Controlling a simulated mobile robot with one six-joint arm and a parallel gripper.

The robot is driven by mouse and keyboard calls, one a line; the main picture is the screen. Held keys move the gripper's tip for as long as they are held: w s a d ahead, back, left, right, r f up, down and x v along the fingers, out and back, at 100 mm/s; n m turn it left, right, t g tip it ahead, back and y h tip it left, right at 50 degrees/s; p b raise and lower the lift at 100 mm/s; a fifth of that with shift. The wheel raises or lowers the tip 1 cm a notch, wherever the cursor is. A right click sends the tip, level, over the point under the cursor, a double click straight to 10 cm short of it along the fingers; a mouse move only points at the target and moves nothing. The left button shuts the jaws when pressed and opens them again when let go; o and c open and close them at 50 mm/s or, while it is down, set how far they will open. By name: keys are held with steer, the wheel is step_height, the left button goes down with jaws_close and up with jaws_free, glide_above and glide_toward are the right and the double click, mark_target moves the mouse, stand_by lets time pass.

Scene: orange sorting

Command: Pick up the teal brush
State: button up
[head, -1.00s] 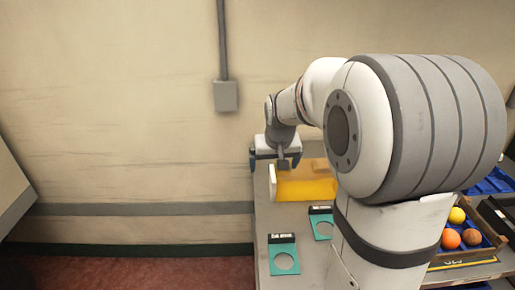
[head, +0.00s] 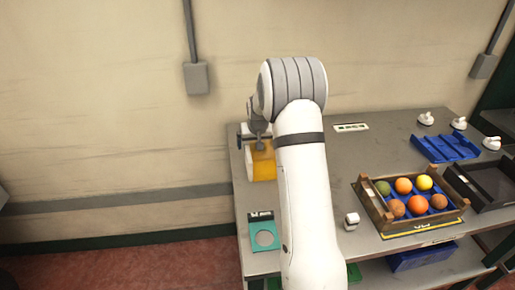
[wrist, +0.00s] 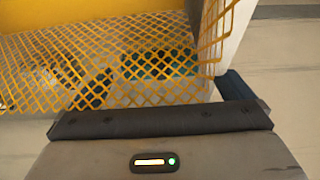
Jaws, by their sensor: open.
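I cannot make out a teal brush for certain in either view. In the wrist view, a yellow mesh bin (wrist: 110,75) with a pale end wall fills the upper left. Dark teal shapes (wrist: 160,65) show through its mesh, too blurred to name. My gripper (head: 256,138) is open over the yellow bin (head: 263,166) at the table's back left in the head view. The wrist view shows its dark front edge (wrist: 160,120) close to the mesh. My arm hides part of the bin in the head view.
A teal plate with a round hole (head: 264,236) lies at the table's front left. A wooden crate (head: 372,209) with several fruits stands right of my arm, near a small white object (head: 351,221), a blue tray (head: 444,148) and a black tray (head: 487,183). Grey table (head: 385,150) shows bare behind the crate.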

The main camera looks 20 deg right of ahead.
steer(key=x, duration=0.3)
steer(key=shift+w+f+p, duration=0.1)
steer(key=shift+p, duration=0.2)
steer(key=c, duration=0.9)
steer(key=shift+c, duration=0.2)
